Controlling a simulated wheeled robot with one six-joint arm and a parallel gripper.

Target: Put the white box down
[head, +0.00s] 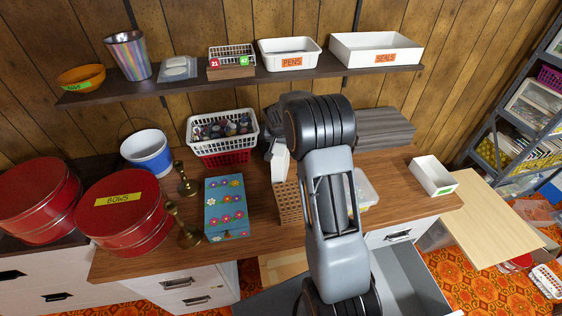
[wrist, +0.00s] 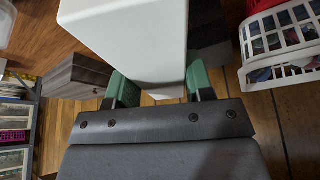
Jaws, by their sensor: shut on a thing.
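The white box (wrist: 135,35) fills the upper middle of the wrist view, a smooth block with rounded edges. My gripper (wrist: 160,88) has its two green fingertips against opposite sides of it and is shut on it. In the head view a small part of the white box (head: 280,164) shows left of my arm, above the wooden desk (head: 265,185). My arm hides the rest of it and most of the gripper there. I cannot tell whether the box touches the desk.
A basket of spools (head: 222,134) stands left of the held box. A flowered blue box (head: 226,208), brass candlesticks (head: 183,236) and a brown latticed block (head: 289,203) stand nearer. A clear tub (head: 363,187) and an open white bin (head: 433,176) stand right. A shelf (head: 190,82) hangs above.

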